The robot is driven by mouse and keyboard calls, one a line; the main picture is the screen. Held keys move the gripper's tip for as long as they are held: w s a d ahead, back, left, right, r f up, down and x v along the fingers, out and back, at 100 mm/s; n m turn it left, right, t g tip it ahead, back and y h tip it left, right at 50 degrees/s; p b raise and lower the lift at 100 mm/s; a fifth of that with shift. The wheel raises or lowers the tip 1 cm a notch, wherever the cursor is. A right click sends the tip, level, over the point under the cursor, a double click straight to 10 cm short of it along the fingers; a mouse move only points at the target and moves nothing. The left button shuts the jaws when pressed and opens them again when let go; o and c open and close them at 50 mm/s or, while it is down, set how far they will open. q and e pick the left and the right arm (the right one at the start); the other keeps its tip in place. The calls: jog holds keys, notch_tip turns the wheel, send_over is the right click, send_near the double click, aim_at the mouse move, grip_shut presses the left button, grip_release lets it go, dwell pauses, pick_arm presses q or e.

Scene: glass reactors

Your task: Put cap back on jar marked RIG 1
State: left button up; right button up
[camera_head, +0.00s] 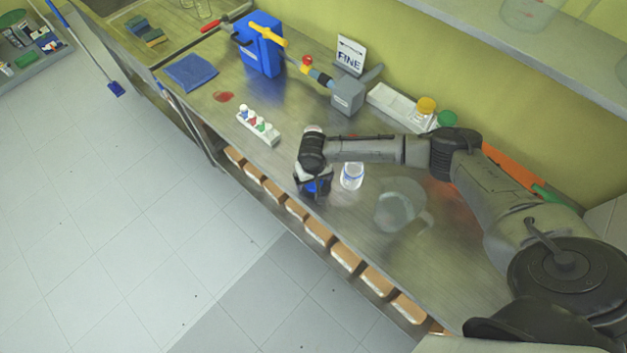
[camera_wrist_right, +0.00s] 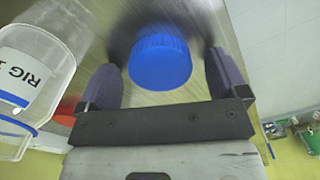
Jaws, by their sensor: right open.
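The jar marked RIG 1 (camera_head: 352,176) stands uncapped on the steel bench, just right of my right gripper. It is clear, with a white label, and shows at the left edge of the right wrist view (camera_wrist_right: 28,80). The blue cap (camera_wrist_right: 160,60) lies between the two open fingers of my right gripper (camera_wrist_right: 163,80), with space visible on both sides of it. In the head view a little of the cap (camera_head: 316,186) shows under my right gripper (camera_head: 313,190). My left gripper is not in view.
A glass vessel (camera_head: 398,205) stands right of the jar. A white rack (camera_head: 258,128) with several small coloured items is to the left. A blue container (camera_head: 261,45), a grey device (camera_head: 347,95) and a FINE sign (camera_head: 350,55) stand behind. The bench's front edge is close to the gripper.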

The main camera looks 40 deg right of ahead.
jog(key=shift+c, duration=0.2)
jog(key=c, duration=0.9)
jog(key=shift+r, duration=0.1)
jog(key=shift+c, duration=0.2)
notch_tip(320, 180, up, 10)
jog(key=shift+p, duration=0.35)
jog(key=a+r+n, duration=0.2)
jog(key=a+r, duration=0.3)
jog(key=r, duration=0.6)
jog(key=a+r+n, duration=0.2)
jog(key=a+r, duration=0.3)
jog(key=r, duration=0.7)
jog(key=shift+s+a, duration=0.2)
jog(key=shift+s, duration=0.05)
